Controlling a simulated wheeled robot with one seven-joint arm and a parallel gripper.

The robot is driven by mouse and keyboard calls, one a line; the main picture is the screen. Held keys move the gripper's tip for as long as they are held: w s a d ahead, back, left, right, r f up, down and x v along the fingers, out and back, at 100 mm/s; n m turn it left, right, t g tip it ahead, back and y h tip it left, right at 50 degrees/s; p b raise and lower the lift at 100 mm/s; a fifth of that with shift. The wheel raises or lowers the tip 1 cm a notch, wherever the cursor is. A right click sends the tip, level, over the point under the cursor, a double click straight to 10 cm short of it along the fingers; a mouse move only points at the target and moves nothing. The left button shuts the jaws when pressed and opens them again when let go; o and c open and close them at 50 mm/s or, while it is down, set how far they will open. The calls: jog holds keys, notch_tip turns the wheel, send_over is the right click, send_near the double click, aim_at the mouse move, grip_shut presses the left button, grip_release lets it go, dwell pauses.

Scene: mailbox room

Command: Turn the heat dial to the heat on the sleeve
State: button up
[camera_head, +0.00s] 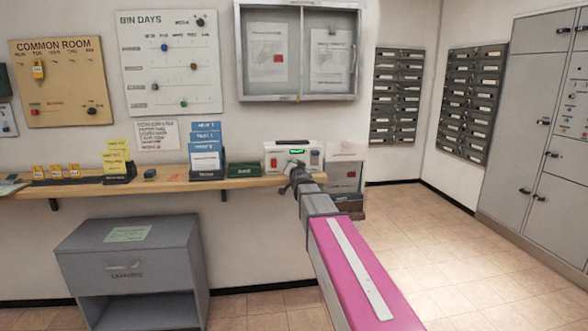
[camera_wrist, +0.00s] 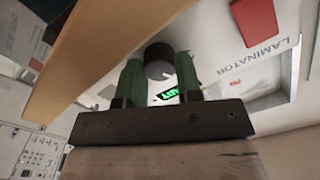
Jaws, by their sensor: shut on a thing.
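The white laminator (camera_head: 273,158) stands on the wooden shelf, with a small lit green display. In the wrist view the word LAMINATOR shows on the laminator's face (camera_wrist: 250,68), beside a red button (camera_wrist: 251,20). The dark round heat dial (camera_wrist: 158,54) sits between the two green fingers of my gripper (camera_wrist: 159,72). The gripper is shut on it. In the head view my gripper (camera_head: 297,177) reaches the laminator's front and hides the dial. The display (camera_wrist: 168,94) is partly covered by a finger. I cannot tell the dial's setting or pick out the sleeve's heat mark.
The wooden shelf (camera_head: 170,184) runs along the wall; its edge passes close to the gripper in the wrist view. A grey cabinet (camera_head: 130,260) is below. Floor at right is clear.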

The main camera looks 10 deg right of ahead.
jog(key=shift+m, duration=1.9)
jog(key=shift+d, duration=0.1)
jog(key=o, duration=0.9)
jog(key=s, duration=1.1)
jog(key=shift+f, duration=0.15)
